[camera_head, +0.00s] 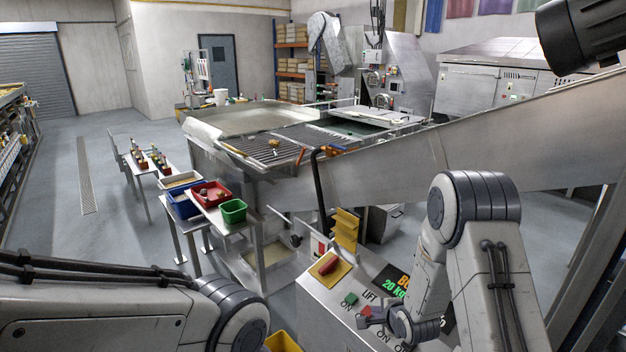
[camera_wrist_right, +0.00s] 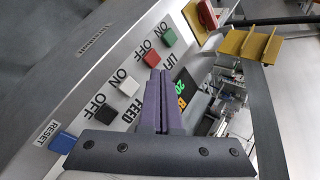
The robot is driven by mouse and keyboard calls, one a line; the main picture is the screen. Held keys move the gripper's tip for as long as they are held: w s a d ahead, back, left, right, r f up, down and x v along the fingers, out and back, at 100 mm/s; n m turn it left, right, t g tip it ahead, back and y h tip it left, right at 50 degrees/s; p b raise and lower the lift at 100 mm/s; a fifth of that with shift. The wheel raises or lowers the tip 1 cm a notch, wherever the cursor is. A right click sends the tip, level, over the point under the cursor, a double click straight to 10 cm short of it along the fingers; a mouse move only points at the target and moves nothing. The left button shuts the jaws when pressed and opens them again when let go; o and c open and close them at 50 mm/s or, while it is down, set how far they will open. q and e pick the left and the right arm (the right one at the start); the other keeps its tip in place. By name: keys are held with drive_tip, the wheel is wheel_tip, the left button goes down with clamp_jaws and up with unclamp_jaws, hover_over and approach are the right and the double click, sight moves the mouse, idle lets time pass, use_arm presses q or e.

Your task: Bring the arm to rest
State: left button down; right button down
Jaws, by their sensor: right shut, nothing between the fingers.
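My right gripper (camera_head: 368,321) is over the sloping grey control panel (camera_head: 318,300), close to the red LIFT button (camera_head: 366,311). In the wrist view its two dark fingers (camera_wrist_right: 158,88) are together with nothing between them. Their tips are near the red button (camera_wrist_right: 151,59); I cannot tell whether they touch it. The green button (camera_wrist_right: 168,38) is just beyond. My left arm crosses the lower left of the head view; its gripper is out of the picture.
The wrist view shows white (camera_wrist_right: 129,86), black (camera_wrist_right: 105,113) and blue RESET (camera_wrist_right: 62,142) buttons. A red switch (camera_head: 328,264) and a yellow bracket (camera_head: 345,229) stand at the panel's far end. A large metal chute (camera_head: 390,157) slopes behind my right arm. Open floor lies left.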

drive_tip(key=s+a+r+n+g+b, duration=0.1)
drive_tip(key=s+a+r+n+g, duration=0.1)
drive_tip(key=s+a+r+n, duration=0.3)
drive_tip(key=s+a+r+n+g+b, duration=0.1)
drive_tip(key=s+a+r+n+g, duration=0.15)
drive_tip(key=s+a+n, duration=0.5)
drive_tip(key=s+a+r+n+g+b, duration=0.1)
drive_tip(key=s+r+n+g, duration=0.1)
drive_tip(key=s+n, duration=0.4)
drive_tip(key=s+r+n+g+b, duration=0.1)
drive_tip(key=s+r+n+g, duration=0.2)
drive_tip(key=s, duration=1.3)
drive_tip(key=r+n, duration=0.1)
drive_tip(key=n, duration=0.2)
drive_tip(key=shift+a+n, duration=0.35)
drive_tip(key=shift+a, duration=0.05)
